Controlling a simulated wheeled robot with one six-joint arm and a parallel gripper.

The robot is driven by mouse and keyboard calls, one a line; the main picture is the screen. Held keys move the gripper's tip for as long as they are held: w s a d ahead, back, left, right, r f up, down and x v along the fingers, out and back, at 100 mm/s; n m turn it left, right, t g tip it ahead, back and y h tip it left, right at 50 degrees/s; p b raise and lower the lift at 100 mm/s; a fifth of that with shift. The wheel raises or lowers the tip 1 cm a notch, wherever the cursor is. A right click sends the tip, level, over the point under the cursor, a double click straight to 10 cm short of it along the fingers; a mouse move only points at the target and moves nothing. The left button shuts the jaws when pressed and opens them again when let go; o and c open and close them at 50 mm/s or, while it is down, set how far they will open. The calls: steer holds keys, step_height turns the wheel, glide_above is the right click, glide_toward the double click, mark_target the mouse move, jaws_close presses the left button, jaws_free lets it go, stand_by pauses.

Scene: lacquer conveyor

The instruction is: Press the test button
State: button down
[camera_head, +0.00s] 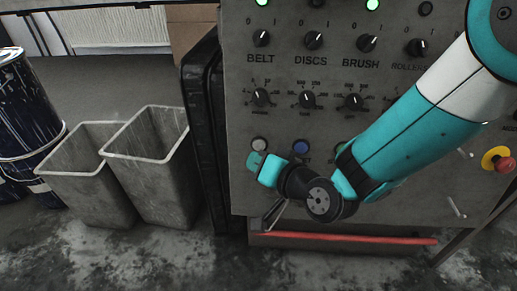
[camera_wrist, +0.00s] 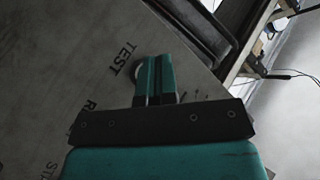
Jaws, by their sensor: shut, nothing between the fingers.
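The test button is the pale round button (camera_head: 259,144) at the left end of the lower button row on the grey control panel (camera_head: 240,190). In the wrist view, the TEST label (camera_wrist: 123,58) is readable, and the edge of the pale button (camera_wrist: 138,70) shows beside my fingers, which hide the rest. My gripper (camera_head: 254,161) is shut and empty, with its teal fingertips just below the button in the head view. The fingertips also show in the wrist view (camera_wrist: 156,60). I cannot tell whether they touch the button or panel.
A blue button (camera_head: 300,147) is right of the pale one. Dark knobs (camera_head: 261,98) and lit green lamps are above. A red emergency stop on yellow (camera_head: 500,160) is at the far right. Two grey bins (camera_head: 150,150) and a dark drum (camera_head: 25,110) stand left.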

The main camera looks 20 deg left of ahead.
steer(key=shift+w+a+f, duration=0.1)
steer(key=shift+w+a, duration=0.1)
steer(key=shift+w, duration=0.65)
stand_by(1.5)
steer(key=shift+w+a+f, duration=0.1)
steer(key=shift+w, duration=0.3)
steer(key=shift+w+a+b, duration=0.1)
steer(key=shift+w+b, duration=0.2)
steer(key=shift+w, duration=0.05)
stand_by(0.5)
steer(key=shift+s, duration=0.1)
steer(key=shift+s+d, duration=0.2)
steer(key=shift+s, duration=0.5)
steer(key=shift+s, duration=0.1)
steer(key=shift+s+d+r+p, duration=0.2)
steer(key=shift+s+p, duration=0.05)
steer(key=shift+s, duration=0.5)
steer(key=shift+s+d+r+p, duration=0.2)
steer(key=shift+s+p, duration=0.1)
steer(key=shift+s, duration=0.5)
steer(key=shift+s+d+r+p, duration=0.15)
steer(key=shift+s+d+p, duration=0.1)
steer(key=shift+s, duration=0.5)
